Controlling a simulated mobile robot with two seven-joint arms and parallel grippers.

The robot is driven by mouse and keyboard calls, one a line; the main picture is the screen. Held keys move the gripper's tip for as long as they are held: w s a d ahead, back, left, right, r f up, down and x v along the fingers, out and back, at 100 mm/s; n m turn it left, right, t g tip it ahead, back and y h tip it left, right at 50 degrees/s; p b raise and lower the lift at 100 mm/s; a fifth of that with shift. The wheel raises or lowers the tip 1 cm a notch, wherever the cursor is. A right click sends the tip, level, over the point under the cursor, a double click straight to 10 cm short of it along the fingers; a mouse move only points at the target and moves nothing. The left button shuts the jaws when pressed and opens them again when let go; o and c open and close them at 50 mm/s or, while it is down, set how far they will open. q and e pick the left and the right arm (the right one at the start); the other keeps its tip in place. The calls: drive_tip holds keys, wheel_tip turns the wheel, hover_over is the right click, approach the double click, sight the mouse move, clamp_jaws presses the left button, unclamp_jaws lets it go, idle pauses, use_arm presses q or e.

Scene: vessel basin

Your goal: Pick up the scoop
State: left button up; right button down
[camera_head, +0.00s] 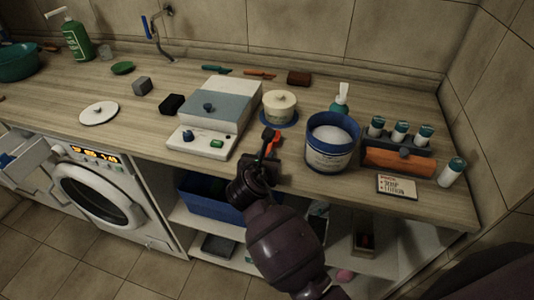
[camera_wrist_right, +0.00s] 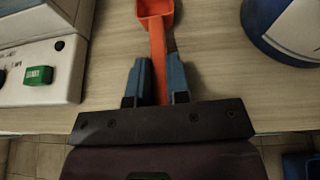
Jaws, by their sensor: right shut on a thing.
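The scoop (camera_wrist_right: 157,42) is orange-red, with a square bowl at the top of the right wrist view and a straight handle running down between my fingers. In the head view a small part of the scoop (camera_head: 270,147) shows at my fingertips, near the counter's front edge. My right gripper (camera_head: 266,158) is shut on the handle, with a blue-padded finger on each side in the wrist view (camera_wrist_right: 157,78). Whether the scoop touches the counter or is raised, I cannot tell. My left gripper is not in view.
A blue-rimmed tub of white powder (camera_head: 331,145) stands close right of the gripper. A white device with a green button (camera_head: 203,141) stands close left. A soap label card (camera_head: 396,187) and a bottle rack (camera_head: 400,155) are farther right.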

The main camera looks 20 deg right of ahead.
wheel_tip(320, 180, up, 20)
drive_tip(key=p, duration=0.3)
drive_tip(key=shift+p, duration=0.4)
